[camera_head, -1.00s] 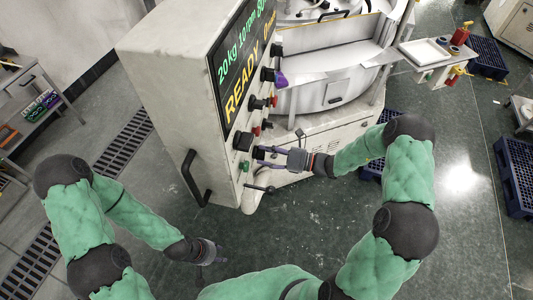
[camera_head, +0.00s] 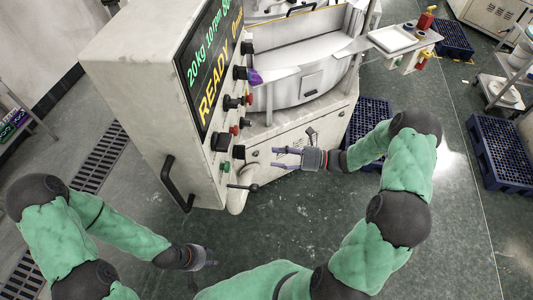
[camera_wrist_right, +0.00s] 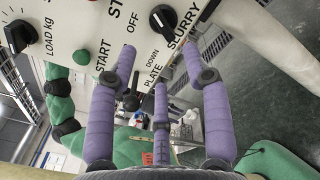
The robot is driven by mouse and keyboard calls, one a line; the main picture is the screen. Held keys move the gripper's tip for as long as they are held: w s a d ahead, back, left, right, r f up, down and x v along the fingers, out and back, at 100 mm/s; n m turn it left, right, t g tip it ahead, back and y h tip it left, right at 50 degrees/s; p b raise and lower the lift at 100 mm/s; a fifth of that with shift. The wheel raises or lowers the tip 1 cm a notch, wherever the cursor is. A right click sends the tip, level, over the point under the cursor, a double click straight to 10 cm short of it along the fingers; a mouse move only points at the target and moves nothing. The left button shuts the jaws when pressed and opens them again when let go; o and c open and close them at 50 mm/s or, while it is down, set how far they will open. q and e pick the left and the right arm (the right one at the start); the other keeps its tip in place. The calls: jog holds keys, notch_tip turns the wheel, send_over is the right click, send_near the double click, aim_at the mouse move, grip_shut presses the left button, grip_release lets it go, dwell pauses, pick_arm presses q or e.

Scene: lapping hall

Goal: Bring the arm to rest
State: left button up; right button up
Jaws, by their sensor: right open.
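My right gripper (camera_head: 280,158) is at the end of the right arm, in front of the machine's control panel (camera_head: 207,165) in the head view. Its purple fingers are spread and empty, with a gap to the panel's knobs. In the right wrist view the right gripper (camera_wrist_right: 162,75) has its fingers apart, facing the panel (camera_wrist_right: 100,30) with START, OFF, SLURRY and PLATE DOWN labels. Nothing is between the fingers. My left gripper (camera_head: 208,258) hangs low over the floor, away from the machine; its fingers are too small to read.
The panel carries a black handle (camera_head: 176,184), a lever (camera_head: 243,187) and several knobs. The white round machine (camera_head: 305,85) stands behind it. Blue pallets (camera_head: 497,150) lie at the right. The green floor (camera_head: 300,220) between my arms is clear.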

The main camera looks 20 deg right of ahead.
jog(key=shift+s+d, duration=0.25)
jog(key=shift+d, duration=0.2)
jog(key=s+a+f+n+g+h+b, duration=0.2)
jog(key=s+a+f+n+h+b, duration=0.2)
jog(key=f, duration=1)
jog(key=s+a+f+n+g+h+b, duration=0.3)
jog(key=s+a+f+n+b, duration=0.3)
jog(key=f+n+b, duration=0.4)
jog(key=s+a+f+n+g+h+b, duration=0.3)
jog(key=f+n, duration=1)
jog(key=f, duration=0.6)
jog(key=s+a+h+b, duration=0.1)
jog(key=s+a+b, duration=0.1)
jog(key=s+b, duration=0.1)
jog(key=shift+s+a+h+b, duration=0.2)
jog(key=shift+s+h+b, duration=0.2)
jog(key=shift+s, duration=0.15)
